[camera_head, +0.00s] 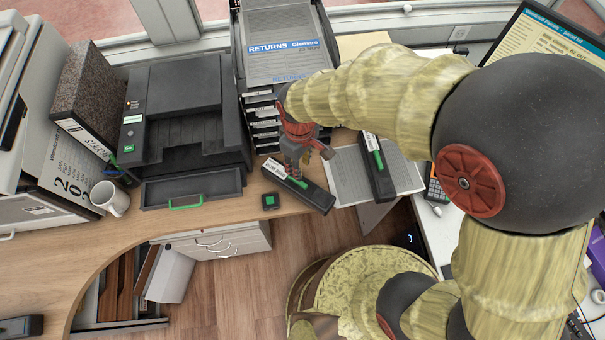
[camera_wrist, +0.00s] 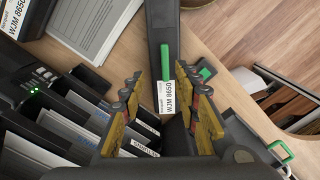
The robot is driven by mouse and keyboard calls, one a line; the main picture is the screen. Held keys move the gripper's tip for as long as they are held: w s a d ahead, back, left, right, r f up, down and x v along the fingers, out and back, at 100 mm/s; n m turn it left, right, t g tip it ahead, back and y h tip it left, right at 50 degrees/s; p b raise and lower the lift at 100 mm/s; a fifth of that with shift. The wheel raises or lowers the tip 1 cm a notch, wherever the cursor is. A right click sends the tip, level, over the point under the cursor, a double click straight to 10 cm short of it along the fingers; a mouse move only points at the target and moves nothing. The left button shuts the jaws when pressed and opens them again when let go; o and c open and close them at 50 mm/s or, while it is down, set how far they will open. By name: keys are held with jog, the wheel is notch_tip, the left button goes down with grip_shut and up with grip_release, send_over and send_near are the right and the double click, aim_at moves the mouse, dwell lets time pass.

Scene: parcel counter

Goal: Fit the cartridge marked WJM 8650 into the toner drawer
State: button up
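A long black cartridge (camera_head: 316,196) with a green strip and a white label lies at the counter's front edge, below my gripper (camera_head: 298,164). In the wrist view, the cartridge (camera_wrist: 157,30) runs between the spread, empty fingers of my gripper (camera_wrist: 167,92). Its label starts with WJM; I cannot read the digits surely. A second, similar cartridge (camera_head: 382,183) lies to the right on papers; its label, cut off in the wrist view (camera_wrist: 17,18), reads about WJM 865 and one more character. The toner drawer (camera_head: 220,183) with a green handle stands out from the black printer (camera_head: 177,95).
A small black block with a green top (camera_head: 270,201) lies between drawer and nearer cartridge. A white mug (camera_head: 111,198) stands left of the drawer. A tray stack (camera_head: 285,50) rises behind my gripper. The counter's front left (camera_head: 80,255) is mostly clear.

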aim_at(298, 185)
jog(key=shift+s+a+f, duration=0.1)
jog(key=shift+s+f, duration=0.05)
jog(key=shift+w+f+b, duration=0.2)
jog(key=shift+f+b, duration=0.15)
jog(key=shift+f, duration=0.65)
jog(key=f, duration=0.2)
jog(key=f+b, duration=0.2)
jog(key=f, duration=0.1)
jog(key=shift+s+a+f, duration=0.3)
jog(key=shift+s+f, duration=0.05)
jog(key=shift+r, duration=0.1)
jog(key=shift+c, duration=1)
grip_shut()
